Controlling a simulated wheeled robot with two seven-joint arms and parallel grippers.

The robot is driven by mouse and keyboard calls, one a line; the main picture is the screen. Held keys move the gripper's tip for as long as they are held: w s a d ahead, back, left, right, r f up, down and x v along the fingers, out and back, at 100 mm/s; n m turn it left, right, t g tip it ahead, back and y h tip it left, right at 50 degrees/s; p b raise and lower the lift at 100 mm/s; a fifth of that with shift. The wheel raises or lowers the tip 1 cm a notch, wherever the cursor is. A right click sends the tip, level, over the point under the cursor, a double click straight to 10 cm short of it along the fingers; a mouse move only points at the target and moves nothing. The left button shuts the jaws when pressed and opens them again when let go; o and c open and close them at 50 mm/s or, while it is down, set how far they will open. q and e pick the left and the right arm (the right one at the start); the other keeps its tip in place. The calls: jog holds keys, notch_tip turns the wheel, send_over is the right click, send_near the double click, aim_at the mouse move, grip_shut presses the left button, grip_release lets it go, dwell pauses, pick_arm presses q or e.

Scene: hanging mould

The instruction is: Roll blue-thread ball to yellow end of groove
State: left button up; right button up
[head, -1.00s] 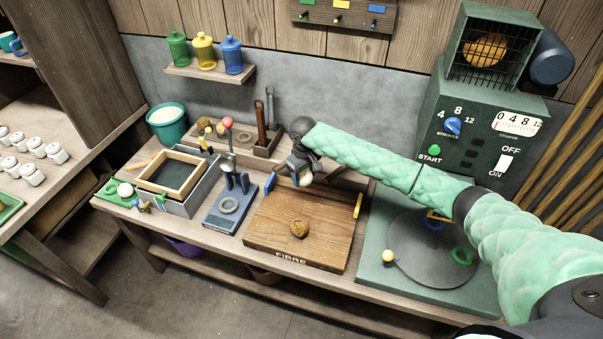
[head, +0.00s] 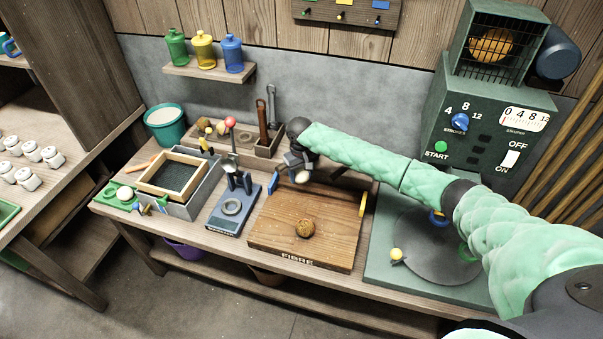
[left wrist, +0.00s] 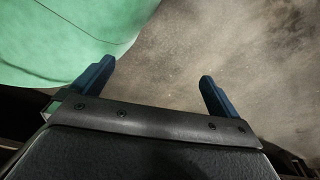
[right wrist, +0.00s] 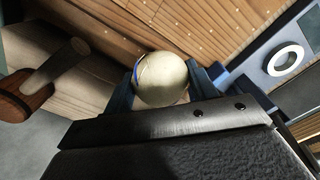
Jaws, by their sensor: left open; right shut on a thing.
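The cream ball with a thin blue line (right wrist: 160,82) is between the fingers of my right gripper (right wrist: 165,88), which is shut on it. In the head view the right gripper (head: 298,170) holds the ball (head: 305,176) at the back edge of the wooden board marked FIBRE (head: 275,238), nearer the blue end piece (head: 272,182) than the yellow end piece (head: 362,204). Whether the ball touches the board is unclear. The groove is hard to make out behind the gripper. My left gripper (left wrist: 160,88) is open and empty over floor.
A brown fibrous ball (head: 305,228) sits on the board. A wooden tool rack (head: 262,147) stands behind.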

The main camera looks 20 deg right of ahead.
jog(key=shift+d+f+b, duration=0.15)
jog(key=shift+f+b, duration=0.5)
jog(key=shift+f, duration=0.15)
jog(key=shift+f+b, duration=1.15)
jog(key=shift+f, duration=0.25)
pick_arm(q)
jog(key=w+d+r, duration=0.2)
jog(key=w, duration=0.5)
jog(key=shift+w+r, duration=0.3)
jog(key=shift+w, duration=0.1)
pick_arm(e)
jog(key=shift+f, duration=1.45)
pick_arm(q)
jog(key=shift+r+p, duration=0.35)
jog(key=shift+p, duration=0.1)
pick_arm(e)
jog(key=shift+f, duration=0.1)
jog(key=o, duration=1.2)
jog(key=shift+c, duration=0.2)
pick_arm(q)
jog(key=shift+f+t, duration=0.1)
jog(key=shift+t, duration=0.2)
